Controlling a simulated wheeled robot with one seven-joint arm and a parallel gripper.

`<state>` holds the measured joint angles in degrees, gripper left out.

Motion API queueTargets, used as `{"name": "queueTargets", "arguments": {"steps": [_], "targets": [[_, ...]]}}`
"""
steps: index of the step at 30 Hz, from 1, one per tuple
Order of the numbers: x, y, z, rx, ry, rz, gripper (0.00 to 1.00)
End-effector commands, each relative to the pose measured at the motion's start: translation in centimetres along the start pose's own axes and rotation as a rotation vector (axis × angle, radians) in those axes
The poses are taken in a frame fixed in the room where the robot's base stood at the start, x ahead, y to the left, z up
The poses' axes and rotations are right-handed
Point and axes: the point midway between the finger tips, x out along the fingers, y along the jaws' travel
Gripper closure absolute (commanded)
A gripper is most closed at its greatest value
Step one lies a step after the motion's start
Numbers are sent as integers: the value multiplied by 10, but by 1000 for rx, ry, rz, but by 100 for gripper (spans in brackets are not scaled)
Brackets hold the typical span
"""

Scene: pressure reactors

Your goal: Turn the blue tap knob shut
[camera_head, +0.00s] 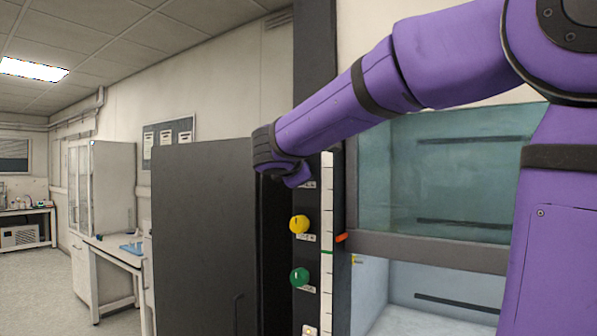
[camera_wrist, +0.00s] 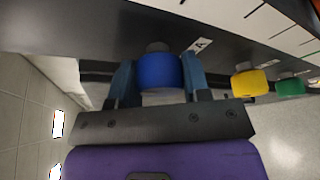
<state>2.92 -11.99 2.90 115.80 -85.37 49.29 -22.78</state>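The blue tap knob (camera_wrist: 160,74) sits on a short grey stem on the dark panel, in the upper middle of the wrist view. My gripper (camera_wrist: 158,66) has one finger on each side of it, and both fingers appear to touch its sides. The gripper looks shut on the knob. In the head view the end of my arm lies against the dark column above the yellow knob and hides the blue knob and my fingertips.
Below on the column are a yellow knob (camera_head: 299,224) and a green knob (camera_head: 300,277). A white marked strip (camera_head: 327,220) and a glass-fronted cabinet (camera_head: 440,175) stand to the right. A dark grey cabinet side (camera_head: 200,240) is to the left.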

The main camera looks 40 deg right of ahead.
Motion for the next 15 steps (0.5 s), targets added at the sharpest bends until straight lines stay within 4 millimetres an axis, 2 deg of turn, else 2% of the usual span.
{"name": "queueTargets", "arguments": {"steps": [1, 3, 11, 15], "targets": [[0, 0, 0, 1, 1, 0, 47], [0, 0, 0, 0, 1, 0, 31], [0, 0, 0, 0, 0, 0, 31], [-8, 0, 0, 0, 2, 1, 31]]}}
